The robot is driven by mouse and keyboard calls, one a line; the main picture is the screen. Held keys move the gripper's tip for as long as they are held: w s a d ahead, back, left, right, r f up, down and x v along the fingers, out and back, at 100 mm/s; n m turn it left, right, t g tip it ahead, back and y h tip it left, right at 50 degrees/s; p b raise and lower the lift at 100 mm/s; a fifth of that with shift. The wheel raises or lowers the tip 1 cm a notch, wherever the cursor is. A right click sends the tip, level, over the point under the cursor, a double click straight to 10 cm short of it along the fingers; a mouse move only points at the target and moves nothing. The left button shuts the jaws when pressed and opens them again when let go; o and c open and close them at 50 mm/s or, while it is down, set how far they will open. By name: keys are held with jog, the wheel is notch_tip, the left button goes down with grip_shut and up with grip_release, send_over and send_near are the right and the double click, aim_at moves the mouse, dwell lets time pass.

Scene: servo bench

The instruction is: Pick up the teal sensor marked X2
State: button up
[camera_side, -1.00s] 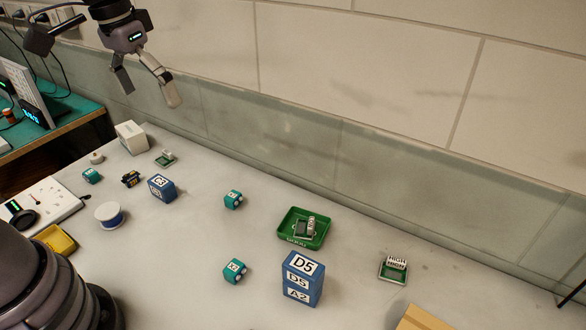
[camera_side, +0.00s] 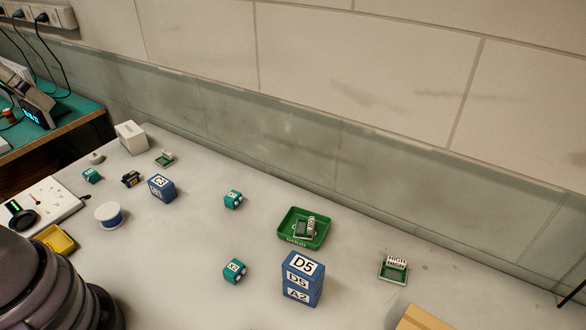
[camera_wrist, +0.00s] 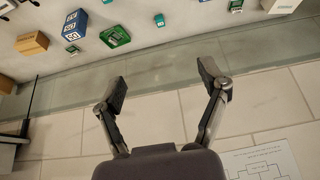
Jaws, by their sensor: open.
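Several teal sensors lie on the bench. The front teal sensor (camera_side: 234,271), left of the blue block stack, has a white label that seems to read X2, though the print is small. Another teal sensor (camera_side: 233,199) lies farther back; its label is hard to read. A third teal sensor (camera_side: 91,176) is at the far left. In the wrist view the farther-back sensor (camera_wrist: 159,20) shows near the top, and the front one is at most a sliver at the top edge. My gripper (camera_wrist: 164,80) is open and empty, pointing towards the wall strip, away from the sensors.
A blue block stack (camera_side: 302,279) stands right of the front sensor. A green tray (camera_side: 286,238) holding a small part lies behind the stack. A blue C3 block (camera_side: 162,188), a wire spool (camera_side: 109,216) and a white box (camera_side: 131,138) are left. Bench around the front sensor is clear.

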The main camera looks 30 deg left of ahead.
jog(key=w+d+f+n+g+h, duration=0.1)
jog(key=w+f+n+g+h, duration=0.5)
jog(key=f, duration=0.5)
jog(key=w+d+f+n+g+h, duration=0.15)
jog(key=w+f+n+h, duration=0.3)
jog(key=w+f, duration=0.45)
jog(key=f+n+h, duration=0.1)
jog(key=f+n, duration=0.1)
jog(key=f, duration=0.3)
jog(key=f+n+t+h, duration=0.1)
jog(key=f+n, duration=0.2)
jog(key=f, duration=0.2)
jog(key=s+f+n+t+h, duration=0.1)
jog(key=f+n, duration=0.1)
jog(key=f, duration=0.4)
jog(key=shift+a+n, duration=0.25)
jog(key=shift+a, duration=0.05)
send_near(229, 264)
jog(key=d+f, duration=0.1)
jog(key=d, duration=0.1)
jog(key=d+f, duration=0.1)
jog(key=f, duration=0.1)
jog(key=shift+w+d, duration=0.15)
jog(key=shift+d, duration=0.2)
jog(key=x, duration=0.5)
jog(key=shift+d+r, duration=0.2)
jog(key=shift+d, duration=0.3)
jog(key=c, duration=1.1)
jog(key=shift+r, duration=0.1)
jog(key=shift+c, duration=0.2)
